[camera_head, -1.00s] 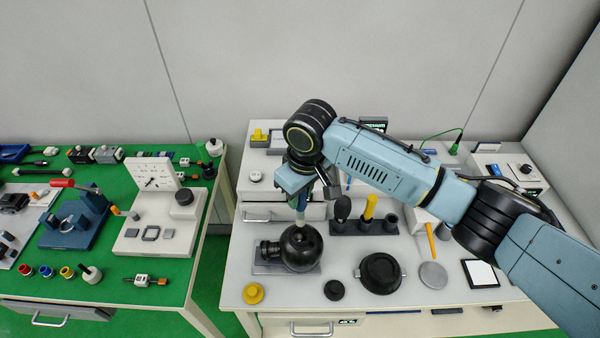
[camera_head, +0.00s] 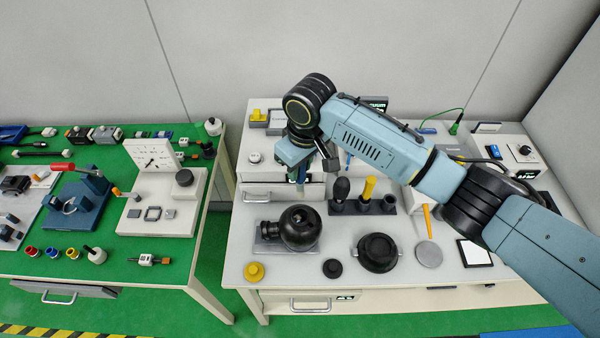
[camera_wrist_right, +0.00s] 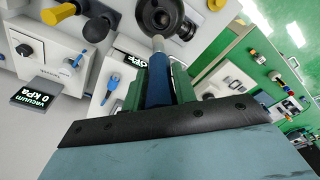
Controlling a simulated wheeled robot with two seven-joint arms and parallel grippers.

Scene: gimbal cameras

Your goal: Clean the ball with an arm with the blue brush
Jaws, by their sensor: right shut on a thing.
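The black ball (camera_head: 300,228) sits on a grey plate at the left of the white table, with a ribbed black cylinder at its left side. My right gripper (camera_head: 302,172) is above and behind the ball, shut on the blue brush. The blue brush (camera_wrist_right: 158,85) shows in the right wrist view, its pale tip pointing toward the ball (camera_wrist_right: 166,16). In the head view the arm hides most of the brush, and its lower end appears clear of the ball. My left gripper is out of view.
A dark holder (camera_head: 360,208) right of the ball carries a black-topped and a yellow-handled tool beside an open cup. In front are a black dish (camera_head: 377,252), a yellow knob (camera_head: 254,271) and a black knob (camera_head: 332,268). A green table (camera_head: 100,255) stands left across a gap.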

